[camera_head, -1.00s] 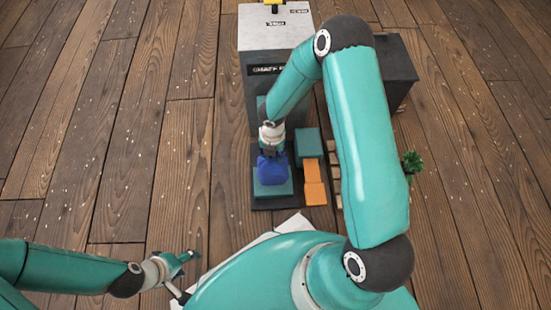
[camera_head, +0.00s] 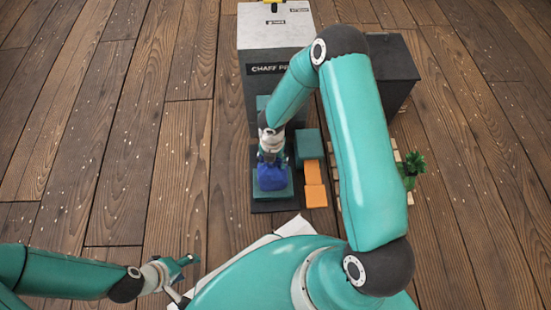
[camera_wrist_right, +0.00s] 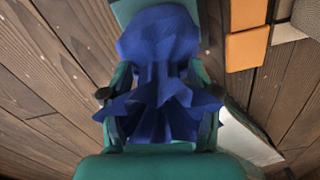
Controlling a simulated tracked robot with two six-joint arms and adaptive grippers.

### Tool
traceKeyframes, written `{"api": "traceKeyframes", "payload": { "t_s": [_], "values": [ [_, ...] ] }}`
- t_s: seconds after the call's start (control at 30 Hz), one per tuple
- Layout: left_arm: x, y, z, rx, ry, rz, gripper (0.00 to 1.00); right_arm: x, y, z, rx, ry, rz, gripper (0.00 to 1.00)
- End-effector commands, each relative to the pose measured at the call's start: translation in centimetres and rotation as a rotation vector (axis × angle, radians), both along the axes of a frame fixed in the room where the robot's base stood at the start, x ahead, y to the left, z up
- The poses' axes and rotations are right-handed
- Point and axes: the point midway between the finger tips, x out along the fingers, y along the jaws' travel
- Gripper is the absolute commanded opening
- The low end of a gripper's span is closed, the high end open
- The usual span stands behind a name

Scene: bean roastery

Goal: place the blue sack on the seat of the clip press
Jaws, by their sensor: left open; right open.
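The blue sack (camera_head: 271,176) rests upright on the teal seat (camera_head: 288,187) of the press, in the middle of the head view. My right gripper (camera_head: 271,154) is at the sack's top, pointing down. In the right wrist view the sack (camera_wrist_right: 160,85) lies between the two open fingers of my right gripper (camera_wrist_right: 160,100), its gathered neck spreading toward the camera. Part of the seat (camera_wrist_right: 130,12) shows beyond the sack. My left gripper (camera_head: 186,264) is open and empty at the lower left, well away from the sack.
A grey cabinet labelled as a chaff press (camera_head: 272,35) stands behind the seat. A teal block (camera_head: 308,146) and orange pieces (camera_head: 314,184) sit just right of the seat. A dark box (camera_head: 394,70) and a plant (camera_head: 411,165) stand further right. The floor at left is clear.

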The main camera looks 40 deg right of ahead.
Motion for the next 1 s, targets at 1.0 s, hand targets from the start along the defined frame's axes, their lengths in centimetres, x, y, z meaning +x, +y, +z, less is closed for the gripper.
{"api": "traceKeyframes", "payload": {
  "t_s": [1.0],
  "values": [
    [0.0, 0.0, 7.1, 0.0, 0.0, 0.0, 0.61, -0.4, 0.7, 11.9, 0.019, 0.006, -0.045, 0.61]
  ]
}}
